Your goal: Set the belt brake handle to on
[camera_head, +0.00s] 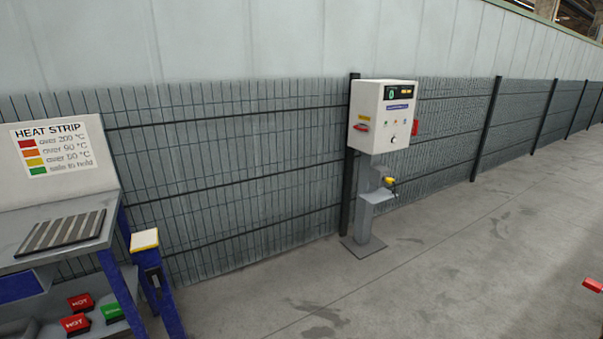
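I cannot pick out a belt brake handle for certain. A white control box (382,116) stands on a grey pedestal (364,215) by the fence, with a small dark display and small buttons on its front. A red part (415,128) sticks out at its right side, and a small red piece (361,127) is on its left face; both are too small to read. A red piece (593,285) is cut off by the right edge, so I cannot tell what it belongs to. Neither of my grippers is in view.
A grey-topped bench (28,235) with blue legs and a HEAT STRIP sign (55,153) stands at left. Red HOT blocks (76,323) and a green block lie on its lower shelf. A mesh fence (230,170) runs behind.

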